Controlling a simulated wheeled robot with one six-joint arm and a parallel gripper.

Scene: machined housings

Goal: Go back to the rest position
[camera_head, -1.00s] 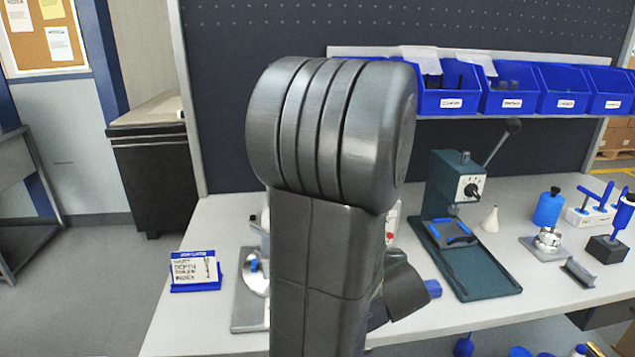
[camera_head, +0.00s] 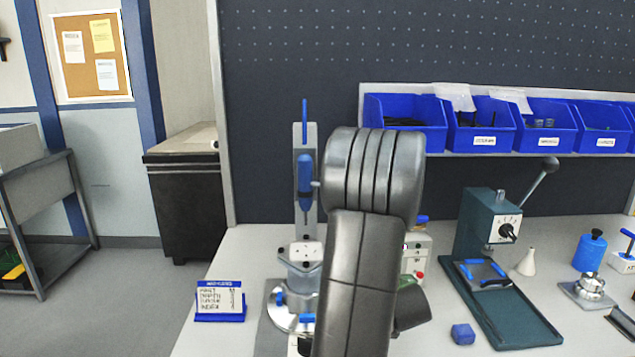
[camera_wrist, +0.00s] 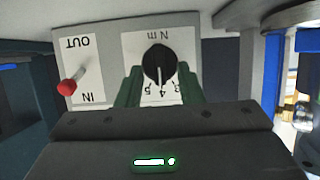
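My gripper (camera_wrist: 160,88) shows in the wrist view. Behind the gap is a grey panel (camera_wrist: 112,45) with a black knob (camera_wrist: 158,63) on a white "N m" dial. The panel appears upside down. A red-tipped toggle (camera_wrist: 68,86) between IN and OUT is at the left of this panel.
A fixture with a blue-handled clamp (camera_head: 305,185) stands left of my arm on the grey bench (camera_head: 238,260). A label stand (camera_head: 220,302) is at left. A blue block (camera_head: 463,333), a green lever press (camera_head: 490,235) and a blue bottle (camera_head: 590,250) are at right. Blue bins (camera_head: 480,125) line the back.

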